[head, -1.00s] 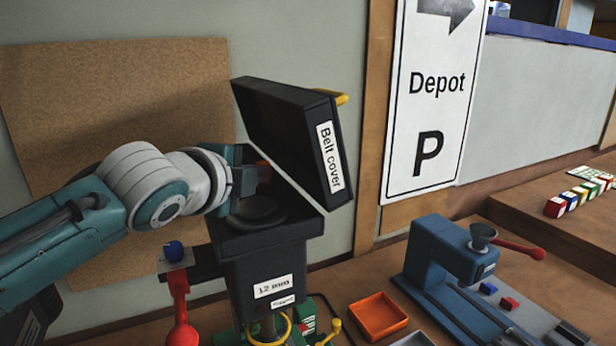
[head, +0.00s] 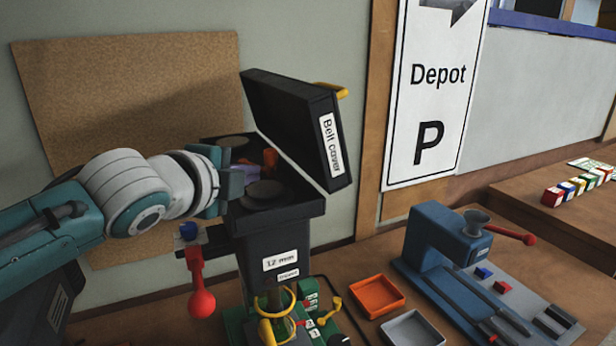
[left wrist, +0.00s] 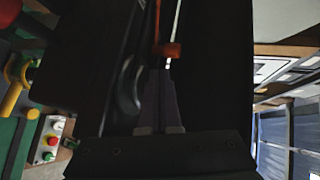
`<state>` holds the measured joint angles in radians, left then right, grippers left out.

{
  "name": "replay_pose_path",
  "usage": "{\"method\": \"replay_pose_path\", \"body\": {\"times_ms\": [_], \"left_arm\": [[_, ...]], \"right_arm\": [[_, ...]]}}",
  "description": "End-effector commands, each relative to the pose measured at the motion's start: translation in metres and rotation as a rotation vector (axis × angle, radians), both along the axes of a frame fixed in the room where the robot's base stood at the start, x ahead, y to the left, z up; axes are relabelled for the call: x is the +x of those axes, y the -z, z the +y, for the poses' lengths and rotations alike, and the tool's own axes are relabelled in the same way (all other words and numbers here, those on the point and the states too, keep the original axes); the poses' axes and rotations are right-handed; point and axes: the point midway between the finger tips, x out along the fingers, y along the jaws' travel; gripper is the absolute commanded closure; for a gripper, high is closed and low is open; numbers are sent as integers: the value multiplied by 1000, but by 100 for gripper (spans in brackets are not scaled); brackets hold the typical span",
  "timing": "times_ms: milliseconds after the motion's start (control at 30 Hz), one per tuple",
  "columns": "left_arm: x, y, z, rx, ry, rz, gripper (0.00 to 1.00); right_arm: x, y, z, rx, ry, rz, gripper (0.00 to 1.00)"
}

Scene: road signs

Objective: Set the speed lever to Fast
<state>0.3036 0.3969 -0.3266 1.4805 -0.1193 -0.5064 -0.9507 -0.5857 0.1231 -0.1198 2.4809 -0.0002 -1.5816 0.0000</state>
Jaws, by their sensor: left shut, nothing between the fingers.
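The drill press head is an open black housing (head: 295,212) with its "Belt cover" lid (head: 332,148) tilted up. Inside are two dark round pulleys, the nearer one (head: 264,194) and the farther one (head: 232,142). An orange lever (head: 270,158) stands between them; an orange piece also shows in the left wrist view (left wrist: 168,49). Whether this is the speed lever, and any Fast mark, I cannot tell. My left gripper (head: 240,180) is shut and empty at the housing's left side, apart from the orange lever in the head view. My right gripper is not in view.
A red-knobbed handle (head: 201,300) hangs at the press's left. The raised lid bounds the right side of the housing. An orange tray (head: 377,296), a grey tray (head: 414,330) and a blue machine (head: 440,245) stand to the right.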

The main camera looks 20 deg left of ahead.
Motion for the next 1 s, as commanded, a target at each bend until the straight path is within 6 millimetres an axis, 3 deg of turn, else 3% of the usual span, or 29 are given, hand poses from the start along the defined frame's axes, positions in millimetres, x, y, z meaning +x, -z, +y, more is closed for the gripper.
{"method": "replay_pose_path", "body": {"times_ms": [500, 800, 933, 1000], "left_arm": [[-73, -23, -14, 1, 0, -1, 100], [-87, -30, -16, -2, -2, 0, 100], [-106, -24, -21, -122, -60, 77, 100], [-135, -13, -26, -294, -163, 193, 100]], "right_arm": [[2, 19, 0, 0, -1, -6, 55], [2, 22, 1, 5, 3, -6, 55], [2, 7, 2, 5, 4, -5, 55], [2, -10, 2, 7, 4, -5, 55]]}}
